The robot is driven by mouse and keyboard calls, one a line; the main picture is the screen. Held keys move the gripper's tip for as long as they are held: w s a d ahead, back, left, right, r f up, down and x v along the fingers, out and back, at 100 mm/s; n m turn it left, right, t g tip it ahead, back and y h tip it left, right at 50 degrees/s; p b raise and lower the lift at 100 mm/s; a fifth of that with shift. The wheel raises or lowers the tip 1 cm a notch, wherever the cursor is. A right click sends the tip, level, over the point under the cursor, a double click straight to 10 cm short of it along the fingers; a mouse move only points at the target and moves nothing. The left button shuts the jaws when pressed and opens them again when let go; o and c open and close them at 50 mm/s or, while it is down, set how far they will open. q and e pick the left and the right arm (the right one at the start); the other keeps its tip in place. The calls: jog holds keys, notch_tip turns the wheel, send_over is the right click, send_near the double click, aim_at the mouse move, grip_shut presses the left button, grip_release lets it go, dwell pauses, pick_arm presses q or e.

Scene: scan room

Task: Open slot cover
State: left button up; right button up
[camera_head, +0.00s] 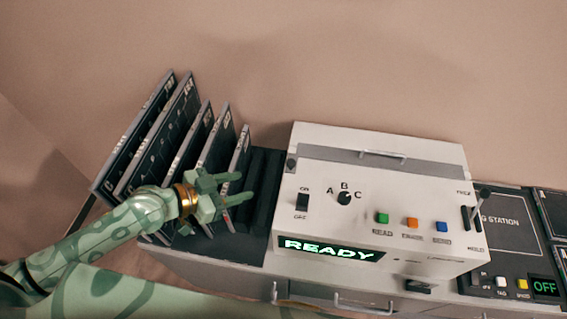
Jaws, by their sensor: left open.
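The white scan machine (320,215) stands on the counter with READY lit in green on its front display (330,249). Its top rear part carries a bar handle (383,154). This looks like the slot cover (400,145), and no opening shows there. My left gripper (245,186) is open and empty, to the left of the machine, in front of the rack of dark plates (160,135). It is apart from the handle. My right gripper is not in view.
The machine's front has a knob (344,198), a switch (302,202), coloured buttons (412,223) and a lever (484,190) at its right. A dark station panel (510,220) and an OFF display (544,287) lie to the right. The wall stands behind.

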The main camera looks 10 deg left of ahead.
pick_arm(q)
jog(key=w+a, duration=0.1)
jog(key=a, duration=0.1)
jog(key=n, duration=0.1)
send_near(288, 163)
jog(key=shift+t, duration=0.3)
jog(key=x, duration=0.8)
jog(key=shift+d+f, duration=0.25)
jog(key=shift+d, duration=0.05)
